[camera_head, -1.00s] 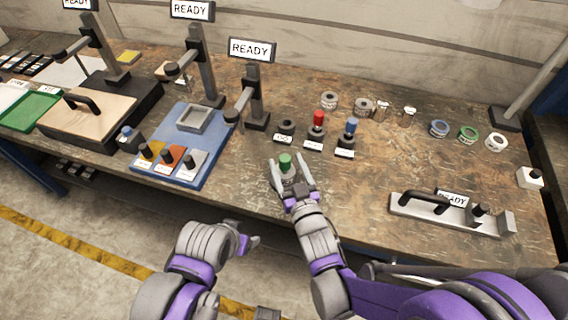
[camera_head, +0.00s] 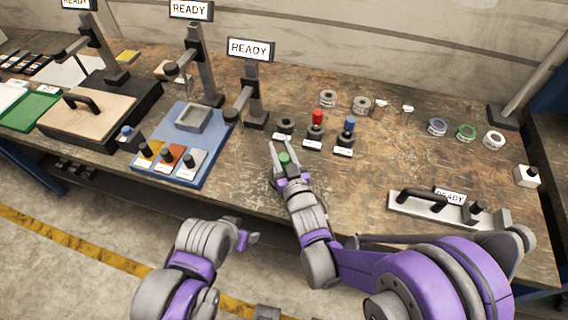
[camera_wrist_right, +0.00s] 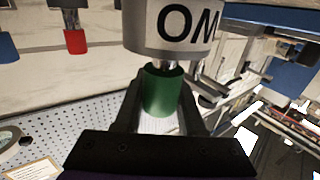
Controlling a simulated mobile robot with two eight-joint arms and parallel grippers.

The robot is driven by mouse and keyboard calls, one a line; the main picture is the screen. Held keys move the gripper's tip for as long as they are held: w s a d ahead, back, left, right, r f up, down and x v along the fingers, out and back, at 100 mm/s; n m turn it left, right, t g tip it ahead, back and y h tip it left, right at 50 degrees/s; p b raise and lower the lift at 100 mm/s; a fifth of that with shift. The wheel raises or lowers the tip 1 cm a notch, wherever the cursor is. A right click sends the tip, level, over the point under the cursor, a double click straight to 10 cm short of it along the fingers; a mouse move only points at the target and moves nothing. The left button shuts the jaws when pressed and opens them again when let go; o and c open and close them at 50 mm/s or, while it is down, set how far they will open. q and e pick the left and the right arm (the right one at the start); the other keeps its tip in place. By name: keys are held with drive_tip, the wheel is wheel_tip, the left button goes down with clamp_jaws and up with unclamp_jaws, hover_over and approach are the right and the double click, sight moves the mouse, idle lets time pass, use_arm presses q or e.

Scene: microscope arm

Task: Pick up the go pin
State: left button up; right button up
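A pin with a green handle (camera_head: 284,158), which I take for the go pin, stands on the bench near its front edge. In the right wrist view the green handle (camera_wrist_right: 163,92) has a metal shaft that enters a pale grey round body (camera_wrist_right: 172,25) marked with letters ending in "OM". My right gripper (camera_head: 285,146) is open, its fingers on either side of the handle; a gap shows in the head view. The gripper hides the pin's lower part there. My left gripper (camera_head: 250,238) hangs off the bench's front; its fingers are unclear.
A blue tray (camera_head: 212,163) lies left and a metal fixture with a handle (camera_head: 410,208) lies right. Several rings stand farther back.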

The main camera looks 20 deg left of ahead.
clamp_jaws()
